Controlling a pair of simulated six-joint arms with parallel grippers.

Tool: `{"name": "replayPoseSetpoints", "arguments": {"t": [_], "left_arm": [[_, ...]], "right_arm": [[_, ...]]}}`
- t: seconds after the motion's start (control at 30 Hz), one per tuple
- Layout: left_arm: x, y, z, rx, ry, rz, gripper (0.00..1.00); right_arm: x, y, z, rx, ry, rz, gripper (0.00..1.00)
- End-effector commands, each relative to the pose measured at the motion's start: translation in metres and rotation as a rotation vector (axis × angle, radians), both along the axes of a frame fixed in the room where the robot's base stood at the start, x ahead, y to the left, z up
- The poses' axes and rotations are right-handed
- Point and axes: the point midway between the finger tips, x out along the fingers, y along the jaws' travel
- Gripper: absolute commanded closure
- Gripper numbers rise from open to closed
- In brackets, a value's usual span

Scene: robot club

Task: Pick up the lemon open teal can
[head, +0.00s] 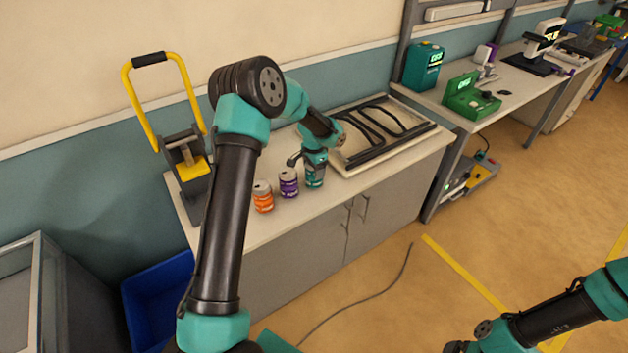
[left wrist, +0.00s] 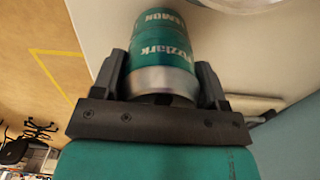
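The teal can (head: 314,180) stands upright on the white-topped counter, at the right end of a short row of cans. In the left wrist view the teal can (left wrist: 165,50) shows white lettering ending in "EMON" and a silver end towards my gripper. My left gripper (head: 315,165) reaches down over the can from above. In the left wrist view its two dark fingers (left wrist: 162,78) lie against both sides of the can, shut on it. My right arm shows at the lower right, but its gripper is out of the frame.
A purple can (head: 288,183) stands close left of the teal can, and an orange can (head: 263,197) further left. A tray with black tubing (head: 385,150) lies to the right. A yellow-handled device (head: 186,165) stands at the counter's left end. The counter front (head: 300,222) is clear.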

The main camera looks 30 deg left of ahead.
Motion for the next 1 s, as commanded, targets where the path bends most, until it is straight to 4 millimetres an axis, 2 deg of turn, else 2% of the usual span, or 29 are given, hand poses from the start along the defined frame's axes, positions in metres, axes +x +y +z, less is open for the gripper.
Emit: {"name": "replayPoseSetpoints", "arguments": {"t": [0.03,0.23,0.27,0.67,1.0], "left_arm": [[0.0,0.0,0.0,0.0,0.0,0.0,0.49],[0.0,0.0,0.0,0.0,0.0,0.0,0.68],[0.0,0.0,0.0,0.0,0.0,0.0,0.69],[0.0,0.0,0.004,0.0,0.0,0.0,0.7],[-0.001,-0.001,0.038,0.0,0.0,-0.001,0.7]], "right_arm": [[0.0,0.0,0.0,0.0,0.0,0.0,0.12],[0.0,0.0,0.0,0.0,0.0,0.0,0.12],[0.0,0.0,0.0,0.0,0.0,0.0,0.12],[0.0,0.0,0.0,0.0,0.0,0.0,0.12],[0.0,0.0,0.0,0.0,0.0,0.0,0.12]]}}
